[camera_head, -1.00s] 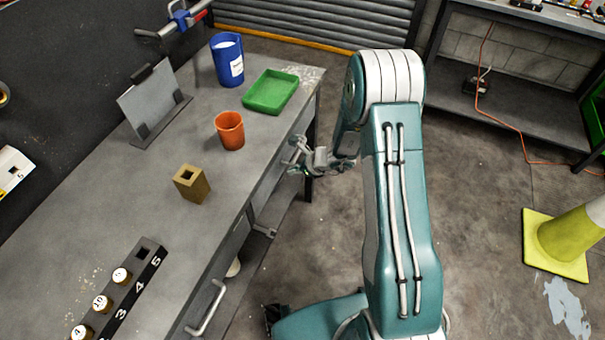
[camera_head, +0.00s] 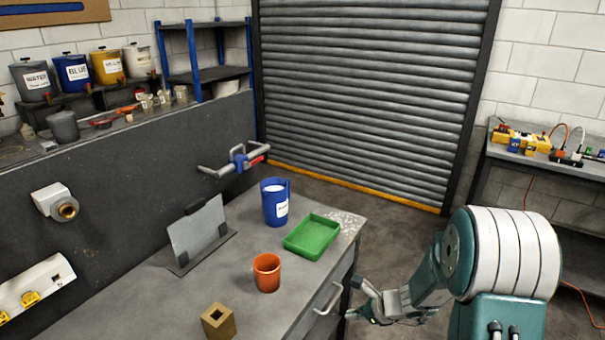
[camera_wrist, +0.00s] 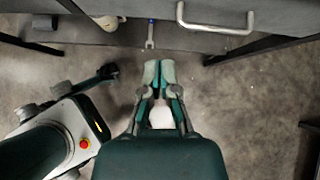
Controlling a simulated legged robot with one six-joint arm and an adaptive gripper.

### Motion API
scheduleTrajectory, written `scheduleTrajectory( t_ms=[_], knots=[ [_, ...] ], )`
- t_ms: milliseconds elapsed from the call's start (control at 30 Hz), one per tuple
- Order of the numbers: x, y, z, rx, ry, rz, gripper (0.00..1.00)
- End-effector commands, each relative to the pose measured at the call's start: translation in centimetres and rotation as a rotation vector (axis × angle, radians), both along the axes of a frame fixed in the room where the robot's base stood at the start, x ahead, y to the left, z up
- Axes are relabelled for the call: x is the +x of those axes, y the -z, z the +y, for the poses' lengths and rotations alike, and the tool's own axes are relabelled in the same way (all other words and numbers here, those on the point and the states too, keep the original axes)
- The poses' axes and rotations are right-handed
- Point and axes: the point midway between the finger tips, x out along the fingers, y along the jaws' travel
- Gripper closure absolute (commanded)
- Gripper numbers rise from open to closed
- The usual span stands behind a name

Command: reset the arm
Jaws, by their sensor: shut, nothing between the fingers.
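My gripper (camera_wrist: 160,73) shows in the wrist view with its two fingers together and nothing between them. It points toward the bench front, with concrete floor beneath it. In the head view my gripper (camera_head: 358,300) hangs beside the right edge of the workbench (camera_head: 130,310), close to a drawer handle (camera_head: 329,298). My arm is folded at the lower right of that view.
On the bench stand an orange cup (camera_head: 267,273), a green tray (camera_head: 297,252), a blue container (camera_head: 275,215), a brown block with a square hole (camera_head: 218,322) and a grey upright plate (camera_head: 199,236). A roller shutter (camera_head: 375,90) closes the back. Open floor lies right of the bench.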

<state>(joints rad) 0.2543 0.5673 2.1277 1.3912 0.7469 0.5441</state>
Motion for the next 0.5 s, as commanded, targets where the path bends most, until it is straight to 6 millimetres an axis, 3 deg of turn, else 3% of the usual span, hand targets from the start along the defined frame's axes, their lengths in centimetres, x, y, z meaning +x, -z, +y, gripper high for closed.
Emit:
scheduleTrajectory(
  t_ms=[33,200,500],
  knots=[
    [-0.4,-2.0,0.6,-0.031,-0.065,-0.044,1.00],
    [-2.9,-7.5,2.2,-0.160,-0.323,-0.187,1.00],
    [-8.7,-15.0,3.6,-0.421,-0.755,-0.412,1.00]
  ],
)
